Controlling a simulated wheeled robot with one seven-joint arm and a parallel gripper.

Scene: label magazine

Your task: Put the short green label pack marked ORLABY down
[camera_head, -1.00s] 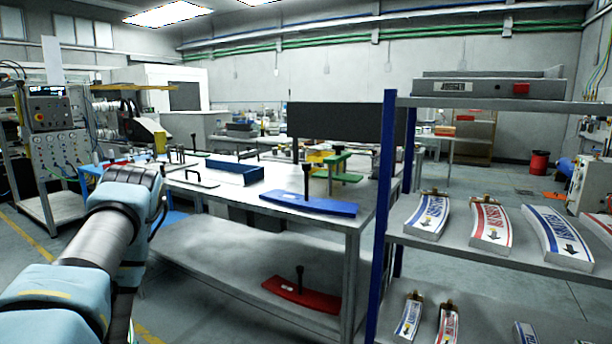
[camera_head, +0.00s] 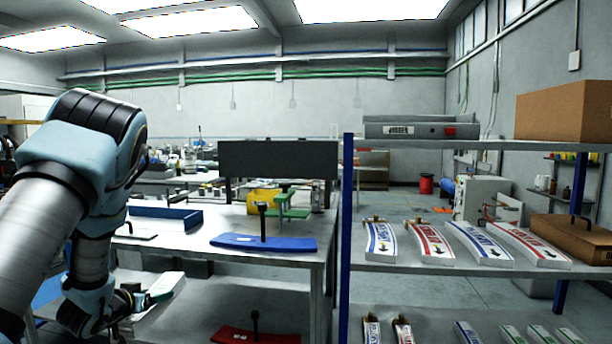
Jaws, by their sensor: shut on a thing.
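My gripper (camera_head: 136,300) is at the lower left, at the end of my bent arm, in front of the workbench. It is shut on a pale label pack with green on it (camera_head: 166,287), held tilted near the bench's lower shelf level. The ORLABY marking cannot be read at this size. The gripper's fingers are small and partly hidden by my wrist, and I cannot tell whether the pack touches anything.
A workbench (camera_head: 290,257) bears a blue curved plate with a black handle (camera_head: 265,243) and a blue tray (camera_head: 165,216). The blue-posted rack (camera_head: 390,269) at right holds blue and red label packs, with green ones (camera_head: 540,334) lower down. Boxes (camera_head: 568,110) stand on it.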

